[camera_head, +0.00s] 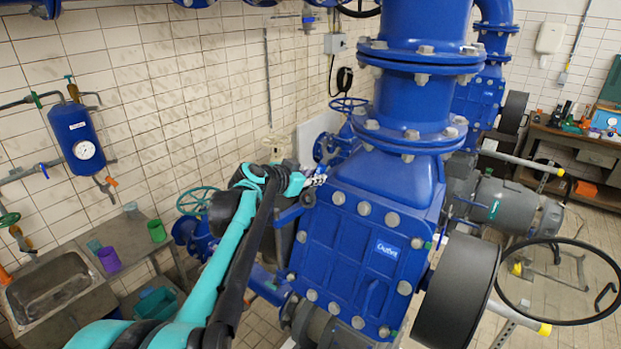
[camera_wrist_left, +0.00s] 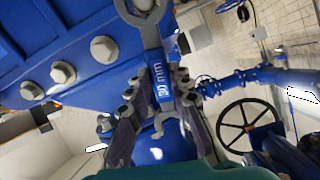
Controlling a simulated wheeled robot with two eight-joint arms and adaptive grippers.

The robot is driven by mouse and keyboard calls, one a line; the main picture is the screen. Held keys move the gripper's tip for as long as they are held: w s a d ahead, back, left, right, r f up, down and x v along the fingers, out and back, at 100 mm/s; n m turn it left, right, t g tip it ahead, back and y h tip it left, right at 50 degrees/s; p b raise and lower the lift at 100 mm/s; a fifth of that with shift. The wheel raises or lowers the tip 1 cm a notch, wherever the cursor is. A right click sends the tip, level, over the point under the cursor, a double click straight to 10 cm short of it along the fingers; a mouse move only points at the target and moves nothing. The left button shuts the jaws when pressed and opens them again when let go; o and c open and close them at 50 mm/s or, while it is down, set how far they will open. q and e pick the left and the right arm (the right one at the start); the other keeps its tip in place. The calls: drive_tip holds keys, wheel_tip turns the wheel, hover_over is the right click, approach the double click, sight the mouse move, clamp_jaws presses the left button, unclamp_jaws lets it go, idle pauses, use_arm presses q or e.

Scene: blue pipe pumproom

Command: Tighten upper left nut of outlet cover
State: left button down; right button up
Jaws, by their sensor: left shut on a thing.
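The blue outlet cover (camera_head: 345,245), labelled "Outlet", has several grey nuts along its edges. Its upper left nut (camera_head: 338,198) shows in the head view. My left gripper (camera_head: 316,181) is beside that corner. In the left wrist view, my left gripper (camera_wrist_left: 160,84) is shut on the blue handle of a wrench (camera_wrist_left: 161,92) marked "30 mm". The wrench's grey ring end (camera_wrist_left: 151,32) appears to be around a nut (camera_wrist_left: 143,5) at the cover's corner; the top of the ring is cut off by the frame. My right gripper is out of view.
A large blue pipe flange (camera_head: 412,135) rises above the cover. A dark round wheel (camera_head: 458,290) stands close on the right. A handwheel (camera_wrist_left: 246,125) and blue pipes are near the gripper. A sink (camera_head: 55,287) and a blue tank (camera_head: 78,135) are along the left wall.

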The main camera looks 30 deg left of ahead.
use_arm(q)
drive_tip(key=shift+w, duration=0.2)
drive_tip(key=shift+w+f, duration=0.1)
drive_tip(key=shift+w, duration=0.05)
drive_tip(key=shift+w+f, duration=0.15)
drive_tip(key=shift+w, duration=0.25)
drive_tip(key=shift+w+f+b, duration=0.1)
drive_tip(key=shift+w+b, duration=0.15)
drive_tip(key=shift+b, duration=0.1)
